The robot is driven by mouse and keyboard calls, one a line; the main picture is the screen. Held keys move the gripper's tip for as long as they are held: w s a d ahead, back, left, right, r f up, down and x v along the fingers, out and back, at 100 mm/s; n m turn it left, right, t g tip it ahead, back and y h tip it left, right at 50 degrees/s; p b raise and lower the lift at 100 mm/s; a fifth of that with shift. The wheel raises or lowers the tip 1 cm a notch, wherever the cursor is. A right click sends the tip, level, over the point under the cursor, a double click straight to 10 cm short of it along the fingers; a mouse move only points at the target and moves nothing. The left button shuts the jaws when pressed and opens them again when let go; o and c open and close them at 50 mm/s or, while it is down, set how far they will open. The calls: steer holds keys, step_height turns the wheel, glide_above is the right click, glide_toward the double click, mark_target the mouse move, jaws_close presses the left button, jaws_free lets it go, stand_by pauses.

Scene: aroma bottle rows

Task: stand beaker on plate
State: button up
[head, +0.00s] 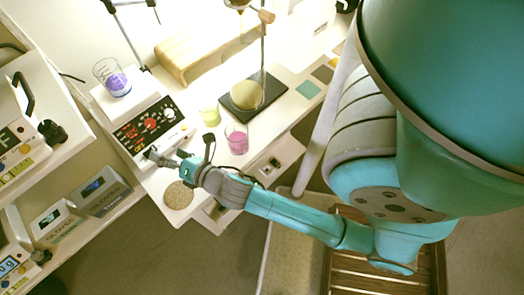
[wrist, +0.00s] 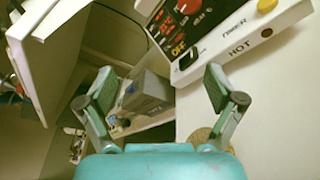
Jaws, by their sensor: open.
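A glass beaker with blue-violet liquid (head: 117,84) stands upright on the pale top plate (head: 98,96) of a hotplate stirrer (head: 147,127). My gripper (head: 163,157) is beside the front edge of the stirrer, left of the pink beaker. In the wrist view my gripper (wrist: 160,88) is open, with nothing between its fingers. The stirrer's front panel, marked HOT, shows at the upper right there (wrist: 225,35); no beaker shows in that view.
A round cork mat (head: 178,195) lies on the bench near my gripper. A round flask (head: 246,95) is over a dark stand base (head: 270,92), with a wooden block (head: 200,50) behind. Boxed instruments (head: 100,190) stand lower left. A stand rod rises behind the stirrer.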

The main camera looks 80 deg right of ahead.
steer(key=s+a+r+m+y, duration=0.1)
steer(key=s+a+m, duration=0.2)
steer(key=s+m, duration=0.4)
steer(key=s+a+r+m+y, duration=0.1)
steer(key=s+a+m+y, duration=0.1)
steer(key=s+m, duration=0.5)
steer(key=s+a+r+m+y, duration=0.1)
steer(key=s+a+m, duration=0.3)
steer(key=s, duration=1)
steer(key=m+y, duration=0.1)
steer(key=m, duration=0.2)
steer(key=shift+s+a+m+g, duration=0.2)
steer(key=shift+a+m+g, duration=0.2)
